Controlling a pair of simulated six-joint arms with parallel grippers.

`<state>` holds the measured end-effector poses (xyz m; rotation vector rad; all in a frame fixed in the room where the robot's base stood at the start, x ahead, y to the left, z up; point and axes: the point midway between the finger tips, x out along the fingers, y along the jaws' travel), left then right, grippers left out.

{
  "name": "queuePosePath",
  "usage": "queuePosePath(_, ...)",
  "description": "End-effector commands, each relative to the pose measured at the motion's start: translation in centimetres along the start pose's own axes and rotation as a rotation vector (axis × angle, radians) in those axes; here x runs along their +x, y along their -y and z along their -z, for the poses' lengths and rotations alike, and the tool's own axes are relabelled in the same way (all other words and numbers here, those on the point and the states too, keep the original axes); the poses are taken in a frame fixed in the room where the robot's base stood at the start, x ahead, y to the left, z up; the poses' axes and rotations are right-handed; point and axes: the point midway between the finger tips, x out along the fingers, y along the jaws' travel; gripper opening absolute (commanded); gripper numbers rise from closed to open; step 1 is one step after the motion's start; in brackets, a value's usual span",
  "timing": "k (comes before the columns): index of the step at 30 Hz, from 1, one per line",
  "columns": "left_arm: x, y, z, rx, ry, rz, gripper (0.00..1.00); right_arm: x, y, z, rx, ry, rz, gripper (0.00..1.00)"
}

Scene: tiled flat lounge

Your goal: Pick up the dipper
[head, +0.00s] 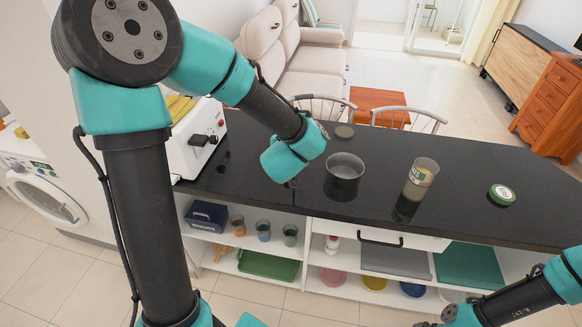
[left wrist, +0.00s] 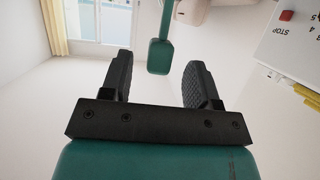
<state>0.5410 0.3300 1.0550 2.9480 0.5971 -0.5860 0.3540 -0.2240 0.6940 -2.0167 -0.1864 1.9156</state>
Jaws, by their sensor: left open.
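My left gripper (left wrist: 160,64) is open in the left wrist view, with two dark ridged fingers apart. Between and beyond the fingers shows a teal thing (left wrist: 158,56) with a thin stem and a wider squared end; it looks like the dipper, but I cannot be sure. The fingers do not close on it. I cannot pick out the dipper there. My right arm enters at the lower right, its jaws unclear.
A clear jar (head: 420,175) and a green-lidded round container (head: 501,195) stand on the counter's right part. A white toaster (head: 195,140) is at the left. Cups (head: 263,230) and trays fill the shelves below.

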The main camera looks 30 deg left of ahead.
Motion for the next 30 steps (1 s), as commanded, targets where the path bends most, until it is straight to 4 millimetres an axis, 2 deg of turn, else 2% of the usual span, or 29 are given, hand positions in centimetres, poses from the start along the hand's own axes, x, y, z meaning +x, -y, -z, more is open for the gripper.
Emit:
queuePosePath(3, 1.8, -0.1, 0.2, 0.000, 0.001, 0.002, 0.55, 0.0, 0.0, 0.0, 0.000, 0.000, 0.000, 1.00)
queuePosePath(7, 2.9, -0.1, 0.2, -0.001, 0.001, 0.001, 0.55, 0.0, 0.0, 0.0, 0.000, 0.000, 0.000, 1.00)
queuePosePath(22, 3.0, -0.1, 0.2, 0.000, 0.000, 0.000, 0.55, 0.0, 0.0, 0.0, 0.000, 0.000, 0.000, 1.00)
queuePosePath(30, 3.0, -0.1, 0.2, 0.000, 0.000, 0.000, 0.29, 0.0, 0.0, 0.0, 0.000, 0.000, 0.000, 1.00)
